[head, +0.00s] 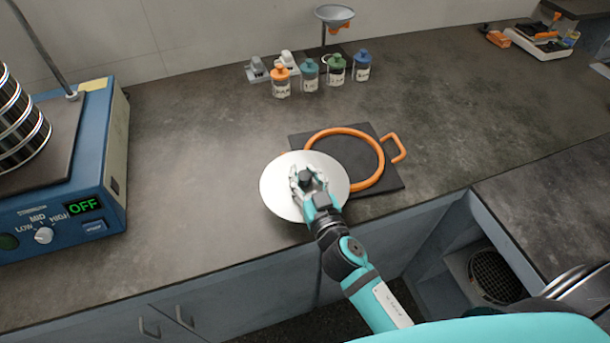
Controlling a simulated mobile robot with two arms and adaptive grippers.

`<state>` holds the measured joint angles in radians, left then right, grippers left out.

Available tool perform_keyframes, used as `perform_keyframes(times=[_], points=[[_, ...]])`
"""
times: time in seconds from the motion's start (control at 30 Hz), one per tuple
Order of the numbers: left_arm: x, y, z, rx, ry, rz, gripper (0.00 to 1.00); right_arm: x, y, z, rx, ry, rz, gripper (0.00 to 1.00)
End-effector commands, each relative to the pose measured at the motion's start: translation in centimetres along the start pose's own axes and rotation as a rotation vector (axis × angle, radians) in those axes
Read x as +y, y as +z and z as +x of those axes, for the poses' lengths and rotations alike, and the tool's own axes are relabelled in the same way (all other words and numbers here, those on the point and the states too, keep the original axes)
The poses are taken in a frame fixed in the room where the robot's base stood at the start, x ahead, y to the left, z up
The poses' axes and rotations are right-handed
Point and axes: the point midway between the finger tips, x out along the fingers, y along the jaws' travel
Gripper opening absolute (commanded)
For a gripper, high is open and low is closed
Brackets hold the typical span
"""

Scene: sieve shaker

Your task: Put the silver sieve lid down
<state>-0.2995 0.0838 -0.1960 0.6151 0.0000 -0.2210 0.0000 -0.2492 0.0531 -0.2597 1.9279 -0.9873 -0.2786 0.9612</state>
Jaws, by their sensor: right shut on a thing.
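The silver sieve lid (280,186) is a round, pale metal disc with a dark knob in its middle. My right gripper (308,182) is shut on the knob. The lid is near the front edge of the counter, in front of and left of a dark square mat (393,172), and covers the mat's near left corner in this view. I cannot tell whether the lid touches the counter or is held above it. My left gripper is not in view.
An orange ring with a handle (378,184) lies on the mat. The blue sieve shaker (88,190) with stacked sieves (22,125) stands at left, reading OFF. Several small bottles (310,76) and a funnel stand (333,18) are behind. The counter (190,150) between shaker and lid is clear.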

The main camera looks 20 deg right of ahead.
Motion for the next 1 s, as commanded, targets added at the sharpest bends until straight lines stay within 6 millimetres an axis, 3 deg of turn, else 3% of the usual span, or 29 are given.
perform_keyframes(times=[0.1, 0.23, 0.27, 0.43, 0.8, 1.0], points=[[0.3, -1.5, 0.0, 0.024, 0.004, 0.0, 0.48, 0.0, 0.0, 0.0, 0.0, 0.0, 0.0, 0.0], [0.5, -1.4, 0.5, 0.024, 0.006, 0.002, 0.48, 0.0, 0.5, 0.0, 0.001, 0.0, 0.001, 0.0], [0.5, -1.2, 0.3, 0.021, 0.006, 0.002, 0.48, 0.0, 0.3, 0.0, 0.0, 0.0, 0.0, 0.29], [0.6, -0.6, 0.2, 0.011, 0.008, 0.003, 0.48, 0.0, 0.3, 0.0, 0.0, 0.0, 0.0, 0.52], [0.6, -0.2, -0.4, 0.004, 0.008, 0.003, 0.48, 0.0, -0.3, 0.0, 0.0, -0.001, -0.001, 0.52], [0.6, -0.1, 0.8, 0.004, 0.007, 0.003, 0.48, 0.0, 0.3, -3.4, -0.004, 0.0, 0.002, 0.52]])
